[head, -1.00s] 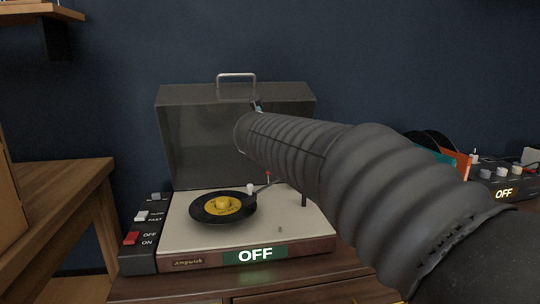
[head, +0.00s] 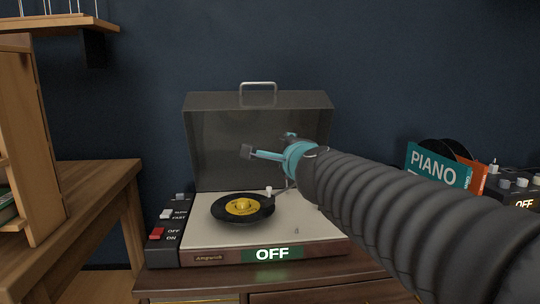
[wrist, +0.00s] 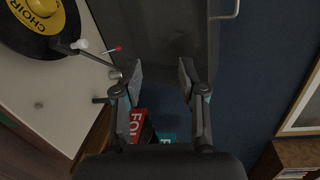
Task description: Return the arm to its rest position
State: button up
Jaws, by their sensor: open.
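My gripper (head: 268,145) is in front of the raised lid of the record player, above its deck, at the end of my dark ribbed arm. In the wrist view my gripper (wrist: 158,80) has its two fingers apart with nothing between them. The record player (head: 220,258) stands on a wooden cabinet with its grey lid (head: 215,130) up and a lit OFF sign. A black record with a yellow label (head: 243,207) lies on it; in the wrist view the label (wrist: 45,12) reads CHOIR. My arm hides part of the deck's right side.
A control strip with red and white switches (head: 157,234) is at the player's left. A PIANO sleeve (head: 437,168) and other records stand at right, near a second device reading OFF (head: 524,203). A wooden table (head: 100,175) and shelf (head: 35,130) are at left. Blue wall behind.

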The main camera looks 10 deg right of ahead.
jog(key=shift+s+a+f+n+y, duration=0.25)
jog(key=shift+s+n+y, duration=0.3)
jog(key=shift+n, duration=0.15)
jog(key=shift+a, duration=0.1)
jog(key=s+a+f+n+g+y, duration=0.2)
jog(key=s+a+f+n+g, duration=0.15)
jog(key=f+n, duration=0.25)
jog(key=s+a+f+n+g+y, duration=0.1)
jog(key=s+a+f+n+g, duration=0.15)
jog(key=s+f+n, duration=0.35)
jog(key=s+d+f+n+g+h, duration=0.2)
jog(key=s+d+f+n, duration=0.1)
jog(key=s+d+f, duration=0.2)
jog(key=s+d+f+n+g+h, duration=0.3)
jog(key=s+d+f, duration=0.3)
jog(key=s, duration=0.7)
notch_tip(320, 180, down, 3)
jog(key=shift+d+r, duration=0.15)
jog(key=shift+d, duration=0.15)
